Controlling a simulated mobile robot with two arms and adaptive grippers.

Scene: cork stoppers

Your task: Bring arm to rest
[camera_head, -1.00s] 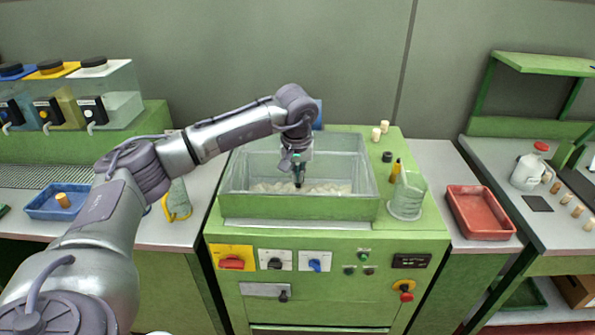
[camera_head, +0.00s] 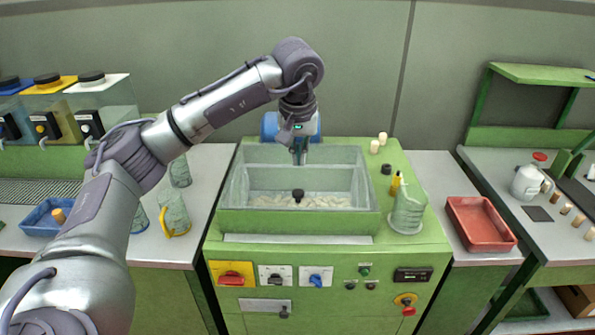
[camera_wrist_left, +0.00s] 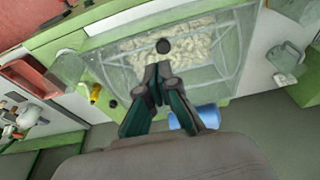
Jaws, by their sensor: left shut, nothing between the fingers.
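My left gripper (camera_head: 299,158) hangs fingers-down above the back half of the green-framed clear tank (camera_head: 228,222). In the left wrist view its fingers (camera_wrist_left: 158,78) are together with nothing between them. A dark round knob or cap (camera_head: 298,194) stands in the tank's front part, above pale pieces (camera_head: 265,202). It also shows in the wrist view (camera_wrist_left: 163,46), just beyond the fingertips and apart from them. My right gripper is not in view.
A blue cylinder (camera_head: 270,127) is behind the tank, close to my left gripper. A clear jug (camera_head: 406,212) and two corks (camera_head: 375,146) stand right of the tank. A red tray (camera_head: 480,224) lies further right. Clear jugs (camera_head: 174,212) stand on the left counter near my arm.

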